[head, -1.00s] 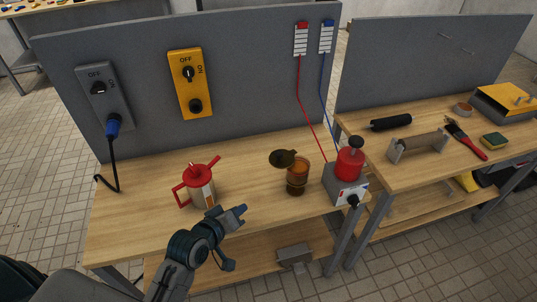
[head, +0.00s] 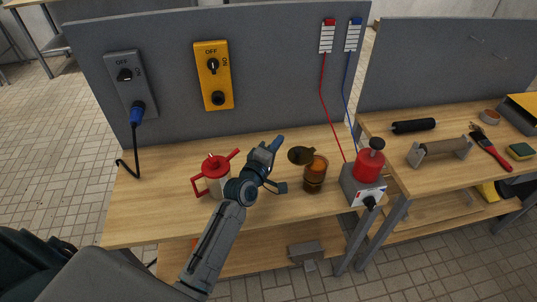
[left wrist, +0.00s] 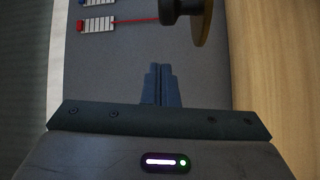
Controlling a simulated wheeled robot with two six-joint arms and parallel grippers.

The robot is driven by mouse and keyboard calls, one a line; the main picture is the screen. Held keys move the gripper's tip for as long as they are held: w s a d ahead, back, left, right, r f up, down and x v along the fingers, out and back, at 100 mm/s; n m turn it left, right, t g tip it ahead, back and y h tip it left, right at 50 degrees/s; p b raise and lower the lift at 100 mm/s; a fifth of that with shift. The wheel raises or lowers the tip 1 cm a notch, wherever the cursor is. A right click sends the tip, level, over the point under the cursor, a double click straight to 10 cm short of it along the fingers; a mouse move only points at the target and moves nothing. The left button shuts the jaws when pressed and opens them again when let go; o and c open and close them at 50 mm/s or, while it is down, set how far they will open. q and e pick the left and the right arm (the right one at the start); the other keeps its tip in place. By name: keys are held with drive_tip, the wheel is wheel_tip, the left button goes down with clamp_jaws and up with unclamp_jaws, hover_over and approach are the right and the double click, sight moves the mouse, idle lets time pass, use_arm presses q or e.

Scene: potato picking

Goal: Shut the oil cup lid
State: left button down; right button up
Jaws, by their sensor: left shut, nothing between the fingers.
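The oil cup (head: 315,180) is an amber-brown cup standing on the wooden bench, left of the red-topped device. Its dark round lid (head: 302,155) is open, tipped to the upper left of the cup's mouth. In the left wrist view the lid (left wrist: 204,22) shows edge-on at the top, with a dark knob on its left side. My left gripper (head: 277,143) is shut and empty, left of the lid and apart from it. Its closed fingers (left wrist: 162,86) point toward the grey panel in the left wrist view. My right gripper is not in view.
A red-lidded jug (head: 216,177) stands on the bench, close beside my left arm. The red-topped device (head: 367,180) stands just right of the cup. A grey upright panel (head: 280,80) with a yellow switch box (head: 214,78) closes off the back.

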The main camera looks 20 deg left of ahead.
use_arm(q)
drive_tip(key=d, duration=0.3)
drive_tip(key=shift+s+d+f, duration=0.3)
drive_tip(key=shift+s+d, duration=0.05)
drive_tip(key=shift+s, duration=0.05)
drive_tip(key=shift+a, duration=0.1)
